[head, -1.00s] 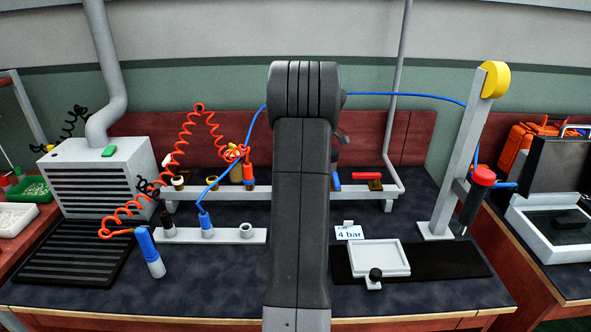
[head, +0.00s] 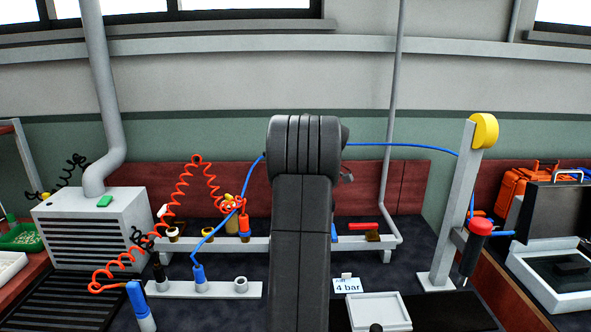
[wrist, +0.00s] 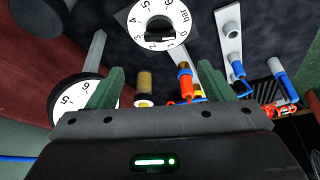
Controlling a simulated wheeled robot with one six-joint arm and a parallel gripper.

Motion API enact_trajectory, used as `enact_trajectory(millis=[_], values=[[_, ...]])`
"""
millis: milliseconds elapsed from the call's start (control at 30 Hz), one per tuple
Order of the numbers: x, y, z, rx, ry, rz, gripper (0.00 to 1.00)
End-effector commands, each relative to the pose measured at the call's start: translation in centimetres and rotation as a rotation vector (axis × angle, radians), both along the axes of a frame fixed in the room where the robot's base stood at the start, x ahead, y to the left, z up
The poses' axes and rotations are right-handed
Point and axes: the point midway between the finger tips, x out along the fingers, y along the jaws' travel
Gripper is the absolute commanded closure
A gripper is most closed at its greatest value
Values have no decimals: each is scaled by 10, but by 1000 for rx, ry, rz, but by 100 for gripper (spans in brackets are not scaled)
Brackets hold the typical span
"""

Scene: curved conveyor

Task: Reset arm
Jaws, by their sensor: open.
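My arm (head: 303,215) stands upright in the middle of the head view and hides the bench behind it. My gripper (wrist: 160,88) shows in the wrist view with its two green fingers spread apart and nothing between them. In the head view the gripper is mostly hidden behind the arm. Beyond the fingers, the wrist view shows a round pressure dial (wrist: 160,27), a second dial (wrist: 75,97) partly behind the left finger, a brass-coloured cylinder (wrist: 145,82) and a red and blue fitting (wrist: 186,82).
A grey vented box (head: 95,230) stands at the left. Blue-handled tools sit by a grey holder strip (head: 222,289). A red coiled hose (head: 178,200) hangs above.

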Motion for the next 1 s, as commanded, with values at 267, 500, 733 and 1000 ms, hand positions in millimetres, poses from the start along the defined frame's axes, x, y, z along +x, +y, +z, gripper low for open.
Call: enact_trajectory(millis=[267,500,733,1000], values=[[7,20,-51,0,4,2,25],[13,35,-91,1,3,2,25],[17,43,-111,0,1,1,25],[18,44,-114,0,0,-2,25]])
